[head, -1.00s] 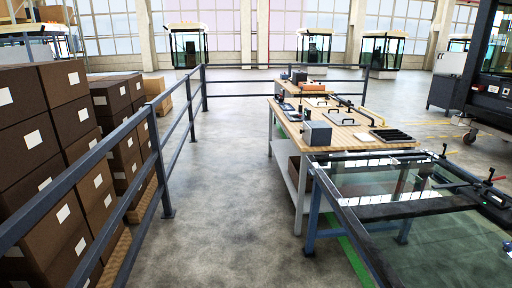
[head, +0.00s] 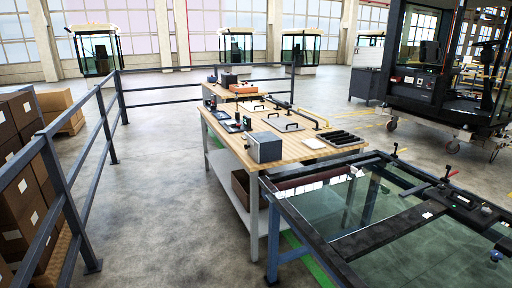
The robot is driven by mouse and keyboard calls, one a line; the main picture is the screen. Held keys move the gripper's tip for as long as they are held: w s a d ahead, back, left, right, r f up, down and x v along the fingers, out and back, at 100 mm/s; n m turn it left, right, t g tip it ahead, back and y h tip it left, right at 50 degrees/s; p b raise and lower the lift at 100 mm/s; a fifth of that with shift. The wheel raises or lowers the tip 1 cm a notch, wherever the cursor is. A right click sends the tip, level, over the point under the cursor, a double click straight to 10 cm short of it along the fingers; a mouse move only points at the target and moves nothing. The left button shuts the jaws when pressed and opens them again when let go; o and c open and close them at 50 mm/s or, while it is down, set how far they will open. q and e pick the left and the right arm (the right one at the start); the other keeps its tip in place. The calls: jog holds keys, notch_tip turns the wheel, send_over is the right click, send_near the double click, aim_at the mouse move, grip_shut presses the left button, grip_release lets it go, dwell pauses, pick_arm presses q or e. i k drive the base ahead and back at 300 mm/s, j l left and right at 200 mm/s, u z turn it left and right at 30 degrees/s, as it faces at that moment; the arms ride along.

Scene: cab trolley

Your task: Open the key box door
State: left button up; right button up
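A small grey box (head: 265,148) stands on the near left part of the wooden-topped workbench (head: 305,148). It may be the key box, but I cannot tell from here. No open door shows on it, and its details are too small to make out. Neither of my grippers is in the head view.
A glass-topped frame table (head: 330,228) stands in front of the workbench at the lower right. A dark railing (head: 75,200) with stacked brown boxes (head: 22,150) behind it runs along the left. A cab trolley (head: 440,90) stands at back right. The floor between railing and workbench is clear.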

aim_at(252, 146)
jog(key=i+j+z, duration=0.15)
jog(key=j, duration=0.25)
jog(key=i+j+z, duration=0.1)
jog(key=i+j, duration=0.25)
jog(key=i+j+z, duration=0.2)
jog(key=i+j, duration=0.2)
jog(key=i+j+z, duration=0.15)
jog(key=i+j, duration=0.3)
jog(key=i+j+z, duration=0.2)
jog(key=i+j, duration=0.15)
jog(key=j, duration=0.2)
